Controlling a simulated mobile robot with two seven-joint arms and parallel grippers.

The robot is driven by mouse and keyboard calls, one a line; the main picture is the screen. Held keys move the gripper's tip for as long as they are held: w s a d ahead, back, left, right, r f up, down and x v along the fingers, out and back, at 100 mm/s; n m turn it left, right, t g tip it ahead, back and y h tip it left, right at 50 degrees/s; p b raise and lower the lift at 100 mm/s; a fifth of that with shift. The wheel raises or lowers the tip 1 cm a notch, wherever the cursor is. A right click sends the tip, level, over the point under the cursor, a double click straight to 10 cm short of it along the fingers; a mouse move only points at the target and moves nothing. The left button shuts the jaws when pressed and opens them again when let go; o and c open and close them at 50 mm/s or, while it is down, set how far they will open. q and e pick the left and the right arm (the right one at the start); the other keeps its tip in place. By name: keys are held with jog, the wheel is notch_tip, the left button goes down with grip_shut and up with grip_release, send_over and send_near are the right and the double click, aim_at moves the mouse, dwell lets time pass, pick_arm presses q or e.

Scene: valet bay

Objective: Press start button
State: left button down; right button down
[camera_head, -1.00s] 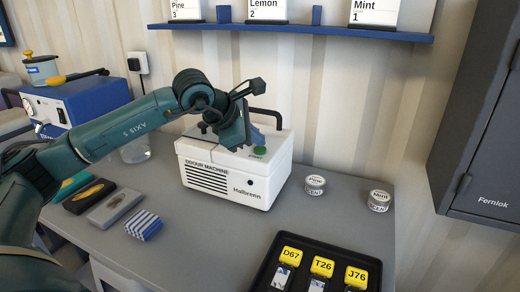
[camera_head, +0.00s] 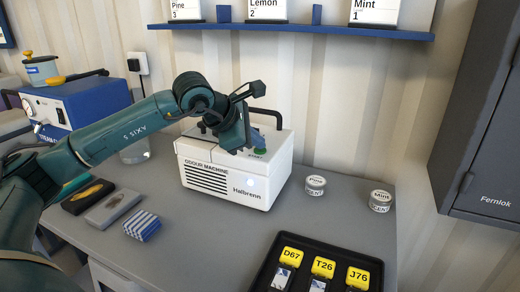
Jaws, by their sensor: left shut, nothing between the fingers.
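The white odour machine (camera_head: 235,178), marked Halbrenn, stands on the grey table against the wall. Its green start button (camera_head: 260,152) is on the top right of the machine, partly covered by my gripper. My left gripper (camera_head: 246,148) is shut and empty, pointing down at the button. Its fingertips look to be at or touching the button; exact contact is hard to see. My right gripper is not in view.
Pine (camera_head: 315,185) and Mint (camera_head: 380,201) tins stand right of the machine. A black tray (camera_head: 262,276) with yellow-tagged items lies in front. A striped block (camera_head: 142,226) and flat cases lie left. A blue shelf (camera_head: 345,35) runs above; a dark cabinet (camera_head: 480,130) is at right.

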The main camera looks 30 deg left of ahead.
aim_at(255, 152)
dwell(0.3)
pick_arm(q)
jog(key=shift+r+p, duration=0.45)
jog(key=shift+r, duration=0.35)
jog(key=shift+r+p, duration=1.65)
jog(key=shift+r, duration=0.9)
jog(key=shift+s+f, duration=0.1)
